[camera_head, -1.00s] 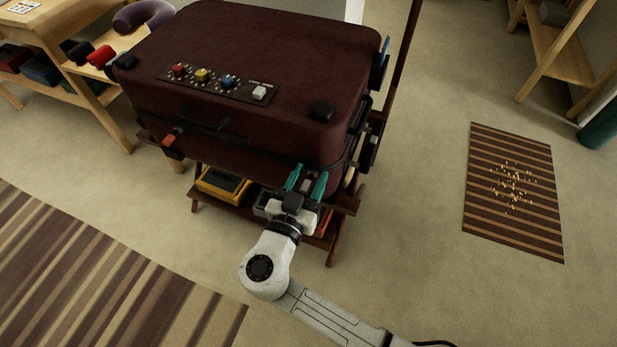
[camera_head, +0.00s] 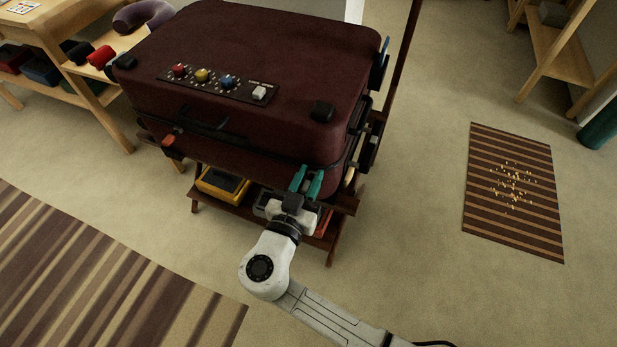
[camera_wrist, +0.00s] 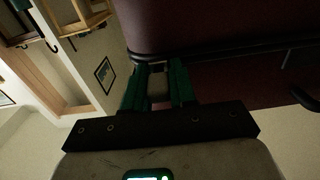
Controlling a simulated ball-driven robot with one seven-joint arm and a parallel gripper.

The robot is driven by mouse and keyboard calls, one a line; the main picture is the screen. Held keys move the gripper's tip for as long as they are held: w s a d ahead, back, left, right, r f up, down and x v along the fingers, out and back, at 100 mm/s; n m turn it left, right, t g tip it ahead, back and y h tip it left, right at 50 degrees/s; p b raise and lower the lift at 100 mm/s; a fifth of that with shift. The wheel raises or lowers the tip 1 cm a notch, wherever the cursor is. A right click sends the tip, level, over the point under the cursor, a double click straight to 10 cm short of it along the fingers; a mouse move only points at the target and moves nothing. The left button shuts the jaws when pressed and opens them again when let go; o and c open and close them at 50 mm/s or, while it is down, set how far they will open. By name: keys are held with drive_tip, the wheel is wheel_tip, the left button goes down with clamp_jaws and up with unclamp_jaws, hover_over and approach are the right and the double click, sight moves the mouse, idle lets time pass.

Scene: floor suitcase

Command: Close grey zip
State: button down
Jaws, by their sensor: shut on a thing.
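A dark maroon suitcase (camera_head: 255,55) lies flat on a wooden stand, with a dark zip line (camera_head: 230,150) running around its side. My gripper (camera_head: 307,179), with green fingers, is at the suitcase's near right corner, just below the zip line. It is shut on a small grey block, which looks like the grey zip pull (camera_wrist: 157,87) and shows between the fingers in the wrist view. The suitcase side (camera_wrist: 205,25) and a dark seam (camera_wrist: 230,52) lie just beyond the fingertips there. Most of the pull is hidden by the fingers.
A black handle (camera_head: 215,123) and a red-orange tab (camera_head: 169,140) are on the suitcase's front side. A yellow case (camera_head: 222,184) sits on the stand's lower shelf. Blue and black parts stick out on the right side.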

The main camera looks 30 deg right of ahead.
sight(253, 148)
drive_tip(key=shift+w+a+f+b, duration=0.15)
drive_tip(key=shift+w+a+b, duration=0.1)
drive_tip(key=shift+b, duration=0.15)
drive_tip(key=shift+w+a+b, duration=1.35)
drive_tip(key=shift+w+b, duration=0.5)
drive_tip(key=shift+b, duration=0.05)
drive_tip(key=shift+w+a+b, duration=1.3)
drive_tip(key=shift+w+b, duration=0.55)
drive_tip(key=shift+b, duration=0.05)
drive_tip(key=shift+w+a+b, duration=1.35)
drive_tip(key=shift+w+b, duration=0.5)
drive_tip(key=shift+b, duration=0.05)
drive_tip(key=c, duration=1.1)
unclamp_jaws()
drive_tip(key=shift+a, duration=0.1)
drive_tip(key=shift+o, duration=0.5)
